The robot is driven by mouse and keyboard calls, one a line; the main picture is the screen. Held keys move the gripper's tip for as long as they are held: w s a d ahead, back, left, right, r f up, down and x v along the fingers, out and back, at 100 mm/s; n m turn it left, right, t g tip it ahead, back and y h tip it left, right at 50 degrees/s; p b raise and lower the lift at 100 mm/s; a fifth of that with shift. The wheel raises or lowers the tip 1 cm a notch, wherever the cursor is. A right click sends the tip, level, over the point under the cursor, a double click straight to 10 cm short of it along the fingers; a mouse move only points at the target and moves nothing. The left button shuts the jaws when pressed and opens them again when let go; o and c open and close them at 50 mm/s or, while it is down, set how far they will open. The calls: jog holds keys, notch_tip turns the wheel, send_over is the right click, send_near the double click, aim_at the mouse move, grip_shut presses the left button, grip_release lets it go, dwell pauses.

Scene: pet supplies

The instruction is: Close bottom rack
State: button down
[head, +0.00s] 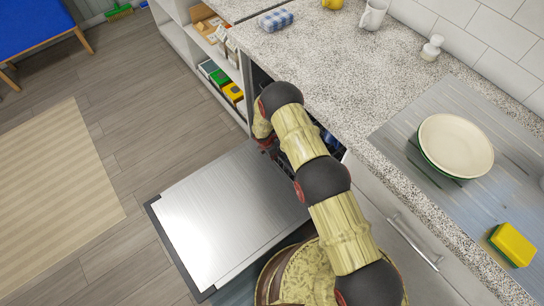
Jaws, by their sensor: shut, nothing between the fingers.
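The dishwasher's silver door (225,215) is folded down flat in front of its opening under the counter. My arm crosses the opening, with its wrist bent down at the far side. My gripper (267,146) shows only as a small dark and red part below the wrist, by the door's inner edge. It is shut and holds nothing. Dark parts with bluish bits (328,138) show inside the opening beside my arm. The bottom rack is mostly hidden by my arm and the counter, so its position and any contact with my gripper cannot be told.
The speckled counter (300,60) overhangs the opening. A plate stack (455,146) and a yellow sponge (513,245) are at the right. An open shelf (205,55) stands beyond the dishwasher. The wooden floor (125,115) left of the door is clear, with a striped rug (55,195).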

aim_at(279, 154)
jog(key=shift+w+d, duration=0.55)
jog(key=shift+d, duration=0.25)
jog(key=shift+w+d, duration=0.55)
jog(key=shift+d, duration=0.25)
